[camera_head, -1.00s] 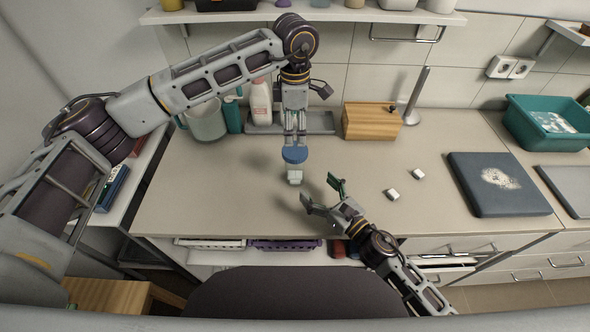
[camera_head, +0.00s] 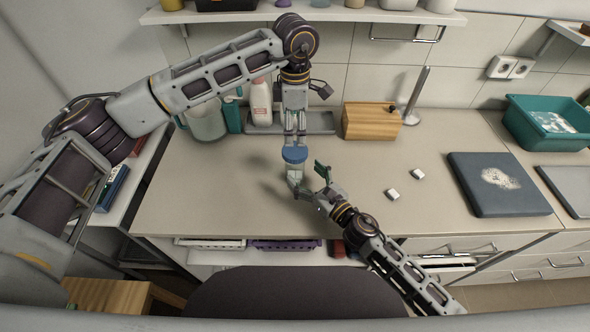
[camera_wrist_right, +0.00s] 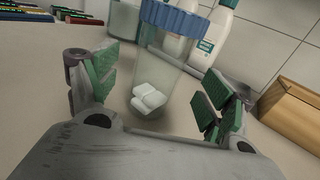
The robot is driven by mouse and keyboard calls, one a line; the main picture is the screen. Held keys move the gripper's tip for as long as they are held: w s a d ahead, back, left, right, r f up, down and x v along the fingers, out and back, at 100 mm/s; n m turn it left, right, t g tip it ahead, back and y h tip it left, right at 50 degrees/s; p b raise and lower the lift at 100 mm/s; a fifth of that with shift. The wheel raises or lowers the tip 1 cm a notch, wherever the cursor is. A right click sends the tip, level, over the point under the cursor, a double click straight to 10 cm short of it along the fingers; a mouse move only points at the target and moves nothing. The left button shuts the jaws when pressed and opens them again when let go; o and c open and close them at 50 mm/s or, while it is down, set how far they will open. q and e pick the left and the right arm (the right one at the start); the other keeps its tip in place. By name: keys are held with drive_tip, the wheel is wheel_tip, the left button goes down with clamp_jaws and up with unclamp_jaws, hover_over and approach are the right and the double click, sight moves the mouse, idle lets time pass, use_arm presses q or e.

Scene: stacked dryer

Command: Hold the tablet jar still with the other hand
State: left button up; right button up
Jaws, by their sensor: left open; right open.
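The tablet jar (camera_head: 296,170) is clear with a blue lid (camera_head: 294,154) and stands upright on the counter. In the right wrist view the jar (camera_wrist_right: 160,70) shows white tablets (camera_wrist_right: 148,98) at its bottom. My left gripper (camera_head: 294,141) is open, pointing down just above the lid; whether its fingertips touch the lid is unclear. My right gripper (camera_head: 307,174) is open at the jar's near right side. In the right wrist view its green-padded fingers (camera_wrist_right: 158,88) stand on either side of the jar, with gaps visible on both sides.
Two white tablets (camera_head: 392,194) (camera_head: 418,174) lie loose on the counter (camera_head: 220,205) to the right. A wooden block (camera_head: 371,121) and a white bottle (camera_head: 261,103) stand behind. A dark board (camera_head: 498,184) and a teal tub (camera_head: 547,124) are further right.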

drive_tip(key=shift+x, duration=2.8)
